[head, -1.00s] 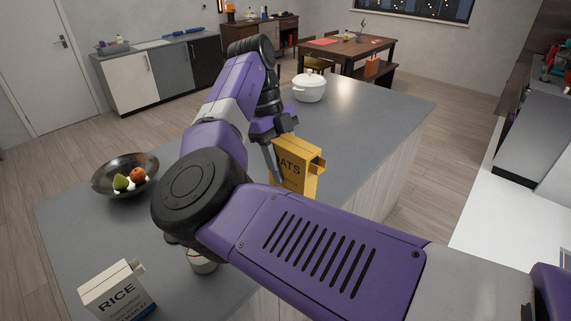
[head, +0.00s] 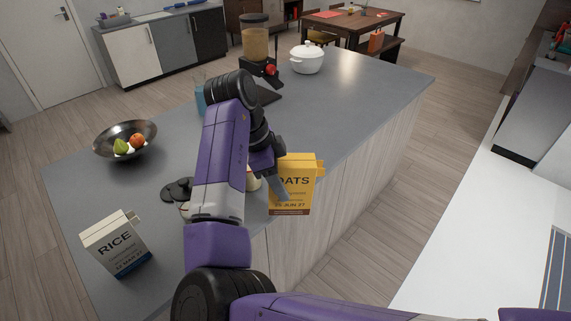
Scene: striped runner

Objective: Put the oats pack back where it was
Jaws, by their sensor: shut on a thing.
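The oats pack (head: 299,196) is a yellow carton with "OATS" and a date on its front. It is upright at the right edge of the grey island top (head: 335,110) in the head view. My gripper (head: 278,184) is shut on its left side, with one grey finger showing across the front. The pack overlaps the island's edge and side panel in the picture. I cannot tell how far it is from the top. My arm hides part of the island to the left of the pack.
Dark round items (head: 177,189) lie beside my arm. A striped runner (head: 558,275) lies on the white counter (head: 475,225) at right.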

